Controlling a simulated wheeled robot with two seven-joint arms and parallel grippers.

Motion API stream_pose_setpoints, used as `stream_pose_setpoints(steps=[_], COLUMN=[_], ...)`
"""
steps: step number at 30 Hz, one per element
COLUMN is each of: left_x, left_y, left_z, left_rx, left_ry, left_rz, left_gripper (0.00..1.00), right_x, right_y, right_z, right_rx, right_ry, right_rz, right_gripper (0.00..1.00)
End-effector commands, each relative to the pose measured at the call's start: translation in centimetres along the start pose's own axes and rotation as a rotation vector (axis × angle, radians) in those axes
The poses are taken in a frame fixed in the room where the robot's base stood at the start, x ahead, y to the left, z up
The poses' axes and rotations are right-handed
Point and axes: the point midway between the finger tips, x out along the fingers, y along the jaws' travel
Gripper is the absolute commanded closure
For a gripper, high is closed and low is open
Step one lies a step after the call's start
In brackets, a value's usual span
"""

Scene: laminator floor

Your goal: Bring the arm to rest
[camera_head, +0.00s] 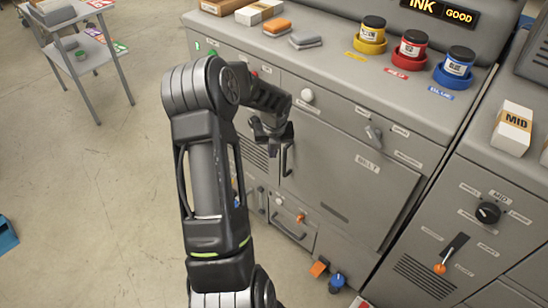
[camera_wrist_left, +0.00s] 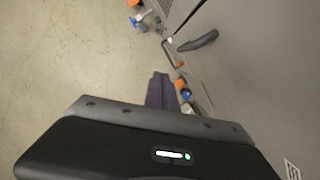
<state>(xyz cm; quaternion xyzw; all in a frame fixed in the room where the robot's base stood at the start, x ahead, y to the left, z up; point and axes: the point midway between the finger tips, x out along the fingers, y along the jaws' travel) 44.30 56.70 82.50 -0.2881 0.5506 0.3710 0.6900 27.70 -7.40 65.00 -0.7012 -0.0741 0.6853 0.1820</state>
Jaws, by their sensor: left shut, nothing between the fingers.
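My left arm comes in from the bottom middle of the head view and bends at a raised elbow. Its left gripper (camera_head: 274,140) points down in front of the grey machine's front panel, beside a dark bar handle (camera_head: 285,160). I cannot tell whether it touches the handle. The gripper is shut and empty. In the left wrist view its dark fingers (camera_wrist_left: 160,92) show close together over the floor, with the machine's front to their right. My right gripper is in neither view.
The grey machine (camera_head: 345,170) carries yellow, red and blue ink pots (camera_head: 372,33) on its top. Small orange and blue parts (camera_head: 320,268) stick out low down. Open floor (camera_head: 90,200) lies left, with a small grey table (camera_head: 80,55) behind.

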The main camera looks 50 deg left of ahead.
Motion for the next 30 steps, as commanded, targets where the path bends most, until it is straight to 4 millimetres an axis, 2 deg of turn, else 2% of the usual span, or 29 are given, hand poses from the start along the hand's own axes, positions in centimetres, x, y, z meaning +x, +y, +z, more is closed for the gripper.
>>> stream_pose_setpoints(steps=[22, 26, 30], left_x=[-0.3, -0.3, 0.0], left_y=[0.1, -0.2, -2.0], left_z=[0.0, 0.3, 0.7], left_rx=[-0.017, -0.128, -0.423], left_ry=[0.001, -0.011, -0.029], left_rz=[0.001, -0.013, -0.092], left_gripper=[1.0, 1.0, 1.0], right_x=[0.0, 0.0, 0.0], right_y=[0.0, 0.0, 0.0], right_z=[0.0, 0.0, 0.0], right_rx=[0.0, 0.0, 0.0], right_ry=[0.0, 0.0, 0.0], right_rz=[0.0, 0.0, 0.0], right_gripper=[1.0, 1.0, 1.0])
